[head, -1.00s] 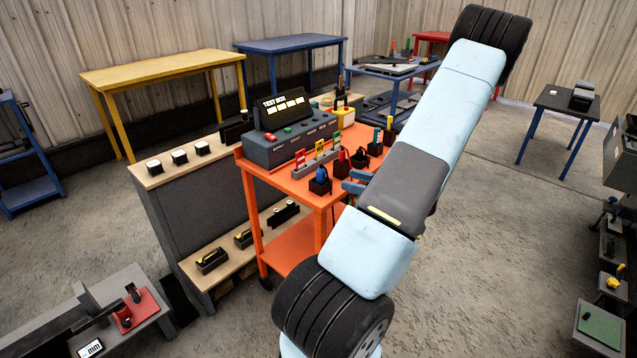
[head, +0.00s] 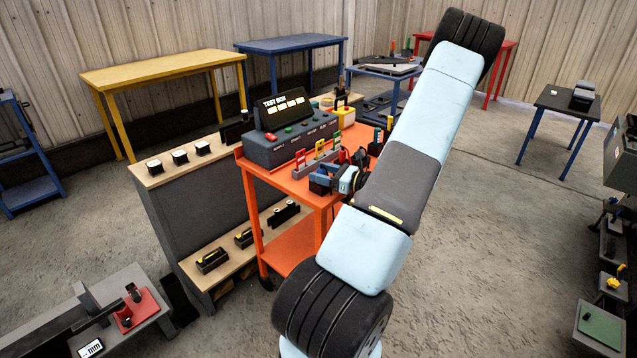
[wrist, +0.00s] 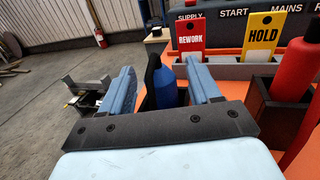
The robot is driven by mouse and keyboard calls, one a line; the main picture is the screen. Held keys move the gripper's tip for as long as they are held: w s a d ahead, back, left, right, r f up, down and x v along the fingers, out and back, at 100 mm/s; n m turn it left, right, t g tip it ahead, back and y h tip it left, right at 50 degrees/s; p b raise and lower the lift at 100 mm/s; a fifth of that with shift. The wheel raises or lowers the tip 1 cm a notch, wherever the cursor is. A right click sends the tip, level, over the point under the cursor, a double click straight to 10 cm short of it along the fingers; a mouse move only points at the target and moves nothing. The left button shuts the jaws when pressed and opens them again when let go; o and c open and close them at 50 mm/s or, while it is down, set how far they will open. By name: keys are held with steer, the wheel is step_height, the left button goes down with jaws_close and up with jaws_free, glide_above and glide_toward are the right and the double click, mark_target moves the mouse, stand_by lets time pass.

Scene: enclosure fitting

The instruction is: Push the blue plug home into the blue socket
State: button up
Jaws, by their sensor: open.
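The blue plug (wrist: 166,82) stands upright in a black holder (wrist: 150,75) in the wrist view. My gripper (wrist: 160,78) is open, with one blue finger on each side of the plug. I cannot make out the blue socket; the grey test box (head: 290,140) stands behind.
A rack with a red REWORK tag (wrist: 190,38) and a yellow HOLD tag (wrist: 264,35) stands behind the plug. A red plug (wrist: 305,75) in a black holder is close on the right. Open floor (wrist: 60,60) lies left of my gripper.

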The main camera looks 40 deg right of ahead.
steer(key=shift+x, duration=1.25)
steer(key=c, duration=1.1)
